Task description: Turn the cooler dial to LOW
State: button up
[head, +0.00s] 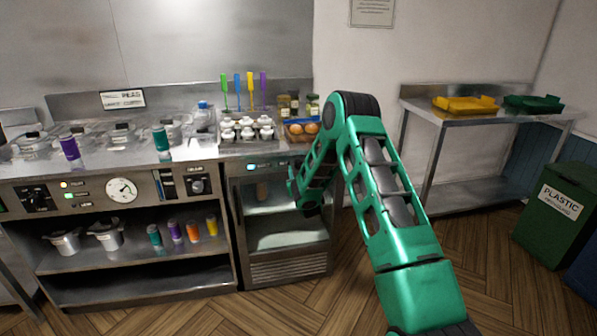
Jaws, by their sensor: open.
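The cooler (247,245) is a steel under-counter cabinet with a glass front, at the centre of the head view. Its control strip has a small lit blue display (252,167) at the left end. The cooler dial cannot be made out; my green arm covers the right part of the strip. My gripper (292,185) is at the end of the arm, in front of the cooler's upper right part. It is open and small in view, partly hidden by my forearm. I cannot tell whether it touches anything.
Left of the cooler is a control panel with a round gauge (121,190) and black knobs (197,185). Above the cooler are a tray of white cups (246,147) and a blue egg tray (288,133). A steel table (455,122) stands right; the floor (480,270) is clear.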

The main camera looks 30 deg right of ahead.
jog(key=shift+w+d, duration=0.2)
jog(key=shift+w, duration=0.4)
jog(key=c, duration=1)
jog(key=shift+c, duration=0.2)
